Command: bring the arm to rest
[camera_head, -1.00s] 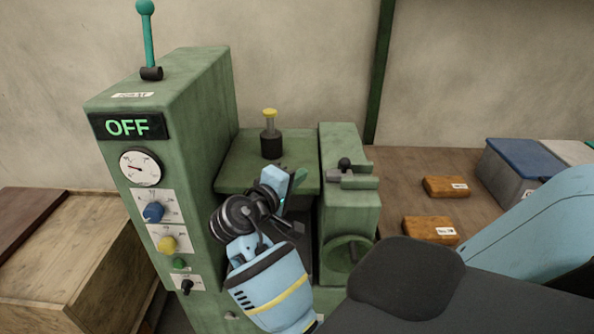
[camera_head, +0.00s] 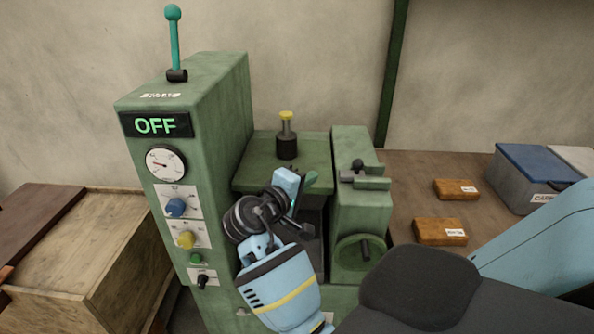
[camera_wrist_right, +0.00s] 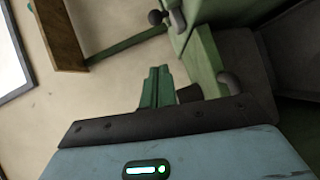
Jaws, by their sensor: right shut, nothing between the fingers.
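My right arm comes in from the lower right in the head view. My right gripper (camera_head: 304,183) is in front of the green machine (camera_head: 215,90), near its middle bay, with its fingers shut and nothing between them. In the right wrist view its green fingers (camera_wrist_right: 155,88) show together beyond the dark edge of the gripper body. In the head view the gripper and wrist hide part of the bay. Whether the wrist touches the machine, I cannot tell. My left gripper is not in view.
The machine's display (camera_head: 156,125) reads OFF, and its teal-knobbed lever (camera_head: 174,40) stands upright. A handwheel (camera_head: 361,258) is right of the wrist. Two orange-brown blocks (camera_head: 441,232) and a grey bin with a blue lid (camera_head: 540,163) are on the brown table. A wooden crate (camera_head: 85,250) stands left.

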